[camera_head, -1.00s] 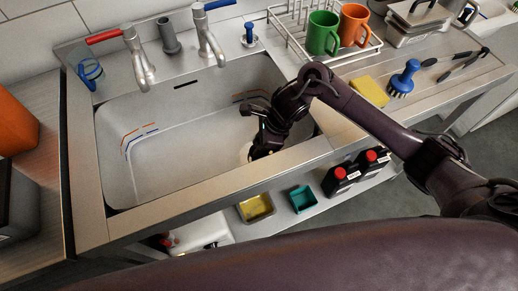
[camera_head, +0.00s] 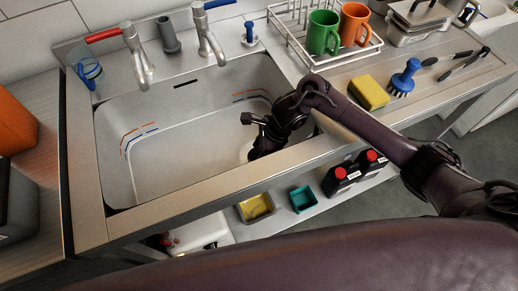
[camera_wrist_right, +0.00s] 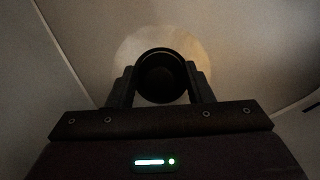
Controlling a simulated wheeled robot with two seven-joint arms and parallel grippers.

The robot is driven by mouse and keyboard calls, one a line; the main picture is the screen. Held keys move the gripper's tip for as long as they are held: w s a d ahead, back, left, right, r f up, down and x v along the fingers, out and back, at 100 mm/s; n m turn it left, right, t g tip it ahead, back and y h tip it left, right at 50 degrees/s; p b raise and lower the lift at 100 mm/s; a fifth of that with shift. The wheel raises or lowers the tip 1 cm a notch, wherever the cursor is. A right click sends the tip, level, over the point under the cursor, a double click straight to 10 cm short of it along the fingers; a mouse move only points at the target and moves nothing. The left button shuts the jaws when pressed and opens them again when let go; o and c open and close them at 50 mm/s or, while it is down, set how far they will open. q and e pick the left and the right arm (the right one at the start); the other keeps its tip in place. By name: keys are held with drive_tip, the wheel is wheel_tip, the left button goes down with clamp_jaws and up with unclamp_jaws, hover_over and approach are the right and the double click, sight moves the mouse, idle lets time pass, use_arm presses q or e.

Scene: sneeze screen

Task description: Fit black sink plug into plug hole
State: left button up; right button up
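My right gripper (camera_head: 258,152) reaches down into the right part of the steel sink (camera_head: 170,148), close to its bottom. In the right wrist view, its two fingers (camera_wrist_right: 161,82) stand on either side of a round black plug (camera_wrist_right: 161,72) and appear to grip it. The plug is seen from above, in front of a pale round patch (camera_wrist_right: 126,52) on the sink bottom. That patch shows partly beside the gripper in the head view (camera_head: 245,151). The plug hole itself cannot be made out. Whether the plug touches the bottom is unclear. My left gripper is out of view.
Taps (camera_head: 137,62) stand behind the sink. A dish rack with a green mug (camera_head: 322,33) and an orange mug (camera_head: 354,24) is at the back right. A yellow sponge (camera_head: 369,93) and blue brush (camera_head: 405,76) lie on the drainboard. The left sink half is clear.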

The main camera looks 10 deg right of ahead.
drive_tip(key=shift+d+r+p, duration=0.1)
drive_tip(key=shift+r+p, duration=0.2)
drive_tip(key=shift+r, duration=0.1)
drive_tip(key=v, duration=1.1)
drive_tip(key=shift+r, duration=0.25)
drive_tip(key=shift+d, duration=0.1)
